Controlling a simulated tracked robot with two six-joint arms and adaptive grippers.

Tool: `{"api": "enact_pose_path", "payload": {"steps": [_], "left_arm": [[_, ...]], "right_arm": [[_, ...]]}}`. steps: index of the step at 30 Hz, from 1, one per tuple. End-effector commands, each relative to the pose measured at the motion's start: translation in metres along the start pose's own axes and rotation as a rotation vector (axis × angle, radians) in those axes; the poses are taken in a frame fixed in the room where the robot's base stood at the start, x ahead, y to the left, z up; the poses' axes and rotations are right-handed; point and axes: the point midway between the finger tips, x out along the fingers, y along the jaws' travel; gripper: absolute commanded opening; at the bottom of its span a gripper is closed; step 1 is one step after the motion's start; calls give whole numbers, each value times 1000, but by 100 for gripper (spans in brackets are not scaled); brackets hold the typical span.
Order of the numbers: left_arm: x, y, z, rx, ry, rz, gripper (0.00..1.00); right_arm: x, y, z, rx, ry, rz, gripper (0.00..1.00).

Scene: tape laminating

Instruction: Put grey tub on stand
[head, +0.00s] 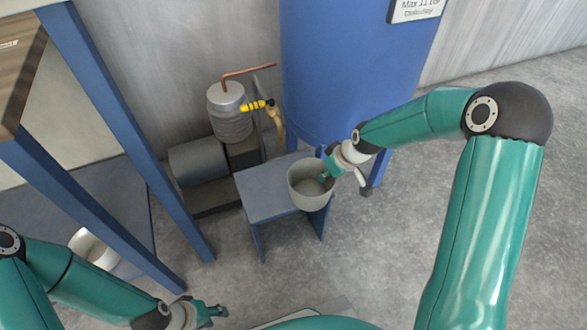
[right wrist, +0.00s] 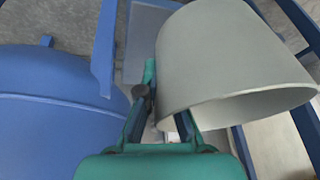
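The grey tub (head: 306,196) is upright at the right front part of the blue stand (head: 262,190) in the head view. It overlaps the stand's front edge; I cannot tell whether its base touches the top. My right gripper (head: 328,177) is shut on the tub's rim at its right side, with one finger inside. In the right wrist view the grey tub (right wrist: 225,60) fills the upper right, with its wall at the fingers. The blue stand (right wrist: 148,35) shows behind it. My left gripper (head: 214,311) is low at the bottom left, empty and apparently open, far from the tub.
A large blue tank (head: 350,70) stands behind the stand. A compressor or pump (head: 200,160) with a yellow-handled valve (head: 257,105) is to the left. A blue-framed table (head: 110,100) and a white bucket (head: 95,250) are further left. Open floor lies in front.

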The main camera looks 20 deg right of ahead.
Motion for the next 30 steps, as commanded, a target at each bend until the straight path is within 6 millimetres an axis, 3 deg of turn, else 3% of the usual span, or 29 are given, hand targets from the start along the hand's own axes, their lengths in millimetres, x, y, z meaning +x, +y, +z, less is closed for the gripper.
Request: {"api": "enact_pose_path", "payload": {"steps": [6,12,18,24,30], "left_arm": [[16,-6,0,0,0,0,40],[20,-7,0,0,0,0,40],[23,-8,0,0,0,0,40],[41,-15,0,0,-1,0,40],[40,-14,0,0,0,0,40]], "right_arm": [[26,-12,-51,-4,2,0,0],[34,-18,-76,0,0,0,0],[39,-21,-88,-1,1,-1,0],[69,-17,-74,1,-2,-1,0],[70,-17,-74,1,0,0,0]]}}
